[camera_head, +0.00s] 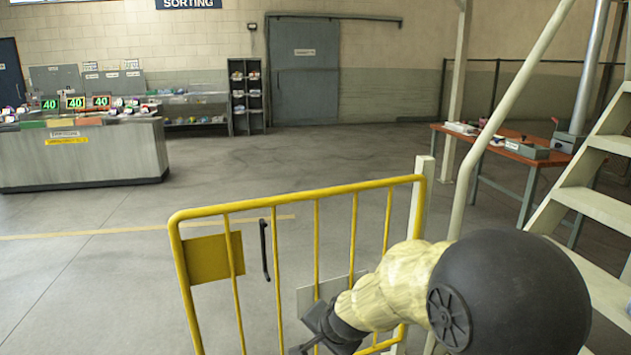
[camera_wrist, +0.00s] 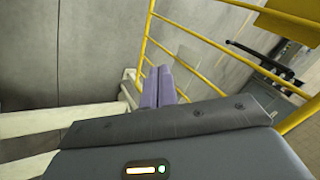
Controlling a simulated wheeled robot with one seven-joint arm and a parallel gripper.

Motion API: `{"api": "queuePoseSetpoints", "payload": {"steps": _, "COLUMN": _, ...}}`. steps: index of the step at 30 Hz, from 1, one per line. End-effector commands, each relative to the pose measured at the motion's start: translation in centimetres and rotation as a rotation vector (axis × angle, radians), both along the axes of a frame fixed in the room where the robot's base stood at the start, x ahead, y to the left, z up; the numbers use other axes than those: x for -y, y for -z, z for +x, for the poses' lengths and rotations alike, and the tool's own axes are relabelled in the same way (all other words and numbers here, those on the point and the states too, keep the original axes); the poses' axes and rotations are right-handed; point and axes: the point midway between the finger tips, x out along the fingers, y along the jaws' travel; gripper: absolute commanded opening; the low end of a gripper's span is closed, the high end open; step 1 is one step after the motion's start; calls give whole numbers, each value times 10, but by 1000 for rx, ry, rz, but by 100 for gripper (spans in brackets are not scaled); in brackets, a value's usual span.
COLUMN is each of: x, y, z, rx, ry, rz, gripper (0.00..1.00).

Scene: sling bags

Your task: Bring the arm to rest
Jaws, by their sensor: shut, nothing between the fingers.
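My arm reaches out low from the bottom right of the head view, in front of a yellow gate (camera_head: 299,203). My gripper (camera_wrist: 159,72) shows in the wrist view as two purple fingers side by side, shut and empty. The gate's yellow bars also show behind the fingers in the wrist view (camera_wrist: 190,36). I cannot tell whether the gripper touches the gate.
The gate has a black handle (camera_head: 264,249) and a yellow plate (camera_head: 215,258). Stairs (camera_head: 597,209) stand close on the right, with a workbench (camera_head: 507,146) behind. A grey counter (camera_head: 82,155) with bags stands far left. The floor (camera_head: 300,152) beyond the gate is clear.

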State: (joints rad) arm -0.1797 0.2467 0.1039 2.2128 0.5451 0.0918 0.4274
Motion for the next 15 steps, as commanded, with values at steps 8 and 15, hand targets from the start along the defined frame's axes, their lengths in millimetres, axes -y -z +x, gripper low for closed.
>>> {"api": "queuePoseSetpoints", "payload": {"steps": 8, "x": 96, "y": 21, "z": -100, "rx": -131, "ry": -377, "rz": -340, "gripper": 0}}
{"api": "queuePoseSetpoints", "payload": {"steps": 15, "x": 144, "y": 33, "z": -169, "rx": -245, "ry": -609, "rz": -494, "gripper": 0}}
